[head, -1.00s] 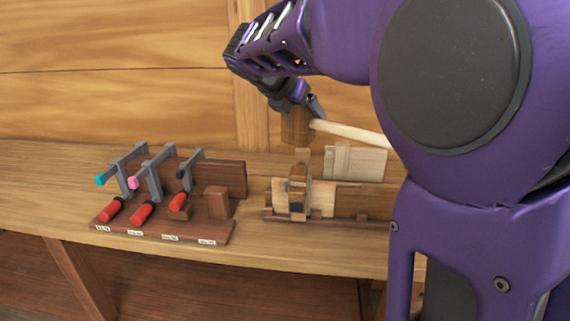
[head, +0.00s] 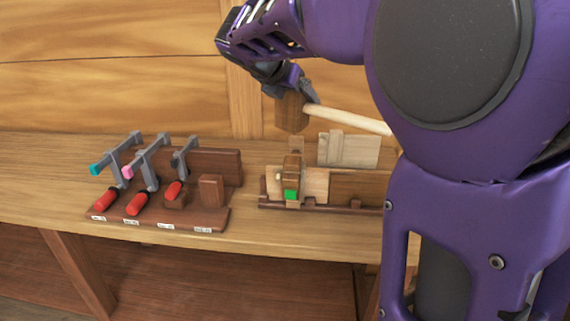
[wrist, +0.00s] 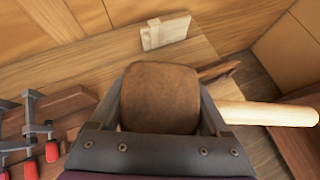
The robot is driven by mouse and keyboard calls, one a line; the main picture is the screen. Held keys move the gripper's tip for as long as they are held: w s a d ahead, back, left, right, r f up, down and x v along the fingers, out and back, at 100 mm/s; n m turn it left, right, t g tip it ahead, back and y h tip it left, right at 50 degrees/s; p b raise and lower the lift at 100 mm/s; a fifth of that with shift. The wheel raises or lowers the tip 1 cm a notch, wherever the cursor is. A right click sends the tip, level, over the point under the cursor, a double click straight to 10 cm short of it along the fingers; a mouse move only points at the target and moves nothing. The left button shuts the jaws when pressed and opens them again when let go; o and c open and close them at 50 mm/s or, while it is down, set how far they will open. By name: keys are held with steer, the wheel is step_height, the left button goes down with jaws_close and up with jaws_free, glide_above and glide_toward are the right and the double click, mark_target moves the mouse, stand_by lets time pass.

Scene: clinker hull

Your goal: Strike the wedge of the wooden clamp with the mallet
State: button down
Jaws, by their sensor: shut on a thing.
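My gripper (head: 300,92) is shut on the brown head of the mallet (head: 291,112). The mallet's pale handle (head: 350,121) runs to the right, partly behind my arm. In the wrist view the mallet head (wrist: 160,97) sits between the two fingers, with the handle at the right. The wooden clamp (head: 292,165) stands upright around light boards on the bench, below the mallet head, with a gap between them. A bright green patch (head: 291,195) shows on the clamp's front.
A dark wooden rack (head: 205,217) at the left holds several grey metal clamps (head: 150,160) with red handles. A pale board (head: 349,150) stands behind the wooden clamp. Bare bench lies at the far left. My arm hides the bench's right part.

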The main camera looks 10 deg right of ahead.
steer(key=shift+f, duration=0.2)
steer(key=shift+w+f, duration=0.15)
steer(key=shift+w, duration=0.05)
steer(key=shift+s, duration=0.15)
step_height(320, 180, up, 5)
steer(key=p, duration=0.5)
steer(key=shift+p, duration=0.35)
steer(key=shift+r, duration=0.65)
steer(key=shift+b, duration=0.3)
